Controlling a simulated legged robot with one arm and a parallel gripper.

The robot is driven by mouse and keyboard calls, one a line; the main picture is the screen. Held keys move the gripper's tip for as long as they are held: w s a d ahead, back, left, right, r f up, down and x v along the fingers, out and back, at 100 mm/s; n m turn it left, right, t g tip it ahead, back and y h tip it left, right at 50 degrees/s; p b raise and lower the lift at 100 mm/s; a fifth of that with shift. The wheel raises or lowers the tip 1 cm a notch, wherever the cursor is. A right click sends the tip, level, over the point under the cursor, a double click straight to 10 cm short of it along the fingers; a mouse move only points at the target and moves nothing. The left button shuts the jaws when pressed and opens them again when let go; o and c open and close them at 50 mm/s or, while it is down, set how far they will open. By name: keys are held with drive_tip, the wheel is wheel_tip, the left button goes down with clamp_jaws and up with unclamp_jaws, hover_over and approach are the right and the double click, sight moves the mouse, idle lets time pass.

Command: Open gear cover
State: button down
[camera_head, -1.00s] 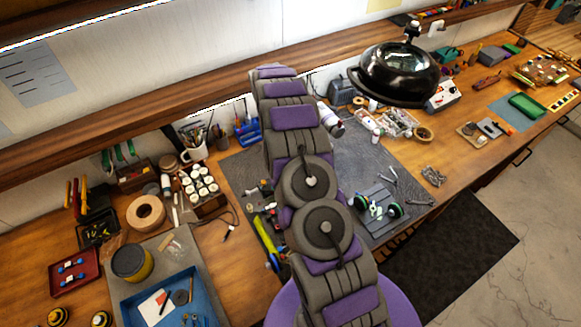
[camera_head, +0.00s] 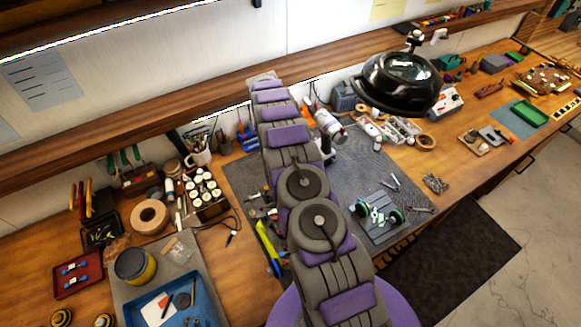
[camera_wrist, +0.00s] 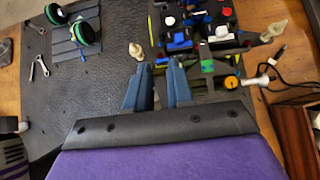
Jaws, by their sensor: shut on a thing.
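In the wrist view, my gripper (camera_wrist: 161,66) has its two blue-grey fingers reaching to the near edge of the racecar (camera_wrist: 193,28). They are closed on a small dark part at that edge, with a narrow gap between them. The car is a dark chassis with blue, red, white and green parts, cut off by the top of the picture. I cannot make out the gear cover's outline or whether it has lifted. In the head view, my arm hides the gripper and most of the car.
A wheeled axle (camera_wrist: 75,32) lies on a grey plate on the dark mat (camera_wrist: 98,78). A pale fitting (camera_wrist: 136,51) stands left of the car. A black magnifier lamp (camera_head: 397,84) overhangs the bench.

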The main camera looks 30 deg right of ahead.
drive_tip(key=c, duration=1.1)
unclamp_jaws()
drive_tip(key=shift+r, duration=0.1)
wheel_tip(320, 180, up, 4)
drive_tip(key=p, duration=0.4)
drive_tip(key=shift+f, duration=0.25)
drive_tip(key=shift+s+a+f, duration=0.15)
drive_tip(key=shift+s+a, duration=0.05)
drive_tip(key=shift+s, duration=0.5)
drive_tip(key=shift+s+a+r+b, duration=0.25)
drive_tip(key=shift+s+a+b, duration=0.35)
drive_tip(key=shift+s, duration=1.7)
drive_tip(key=shift+s+a+r+b, duration=0.2)
drive_tip(key=shift+s+a+b, duration=0.35)
drive_tip(key=shift+s, duration=1.8)
drive_tip(key=shift+s+a+r+b, duration=0.3)
drive_tip(key=shift+s+a, duration=0.5)
drive_tip(key=shift+s, duration=1.5)
drive_tip(key=shift+o, duration=0.2)
